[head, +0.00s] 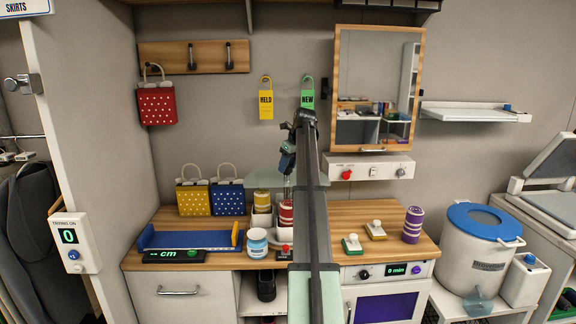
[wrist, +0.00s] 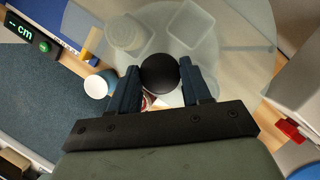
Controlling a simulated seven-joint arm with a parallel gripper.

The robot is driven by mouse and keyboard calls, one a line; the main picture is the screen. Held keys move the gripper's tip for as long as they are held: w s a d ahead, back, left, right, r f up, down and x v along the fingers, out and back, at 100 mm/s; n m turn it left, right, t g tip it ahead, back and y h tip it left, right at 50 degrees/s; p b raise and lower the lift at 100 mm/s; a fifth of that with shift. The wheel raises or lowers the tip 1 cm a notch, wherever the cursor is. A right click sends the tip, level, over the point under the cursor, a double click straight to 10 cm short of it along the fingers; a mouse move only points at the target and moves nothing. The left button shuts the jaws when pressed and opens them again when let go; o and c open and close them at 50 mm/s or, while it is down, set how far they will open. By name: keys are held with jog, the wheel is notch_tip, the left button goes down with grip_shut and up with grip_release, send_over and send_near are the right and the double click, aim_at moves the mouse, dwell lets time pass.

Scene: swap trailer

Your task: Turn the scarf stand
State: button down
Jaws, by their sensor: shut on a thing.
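The scarf stand appears as a clear round disc (wrist: 245,45) with a black round knob (wrist: 159,73) in the wrist view. In the head view my gripper (head: 287,165) is partly hidden behind my own arm. Pale containers show blurred through the disc in the wrist view.
Striped spools (head: 413,225), a white jar (head: 257,243) and stamps (head: 352,244) stand on the wooden counter (head: 185,260). Two dotted bags (head: 229,197) and a blue measuring tray (head: 190,240) lie left. A mirror (head: 372,85) hangs behind.

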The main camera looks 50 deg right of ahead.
dwell(0.4)
jog(key=c, duration=0.5)
grip_release()
jog(key=v, duration=1.4)
jog(key=shift+a+f, duration=0.1)
jog(key=shift+f, duration=0.1)
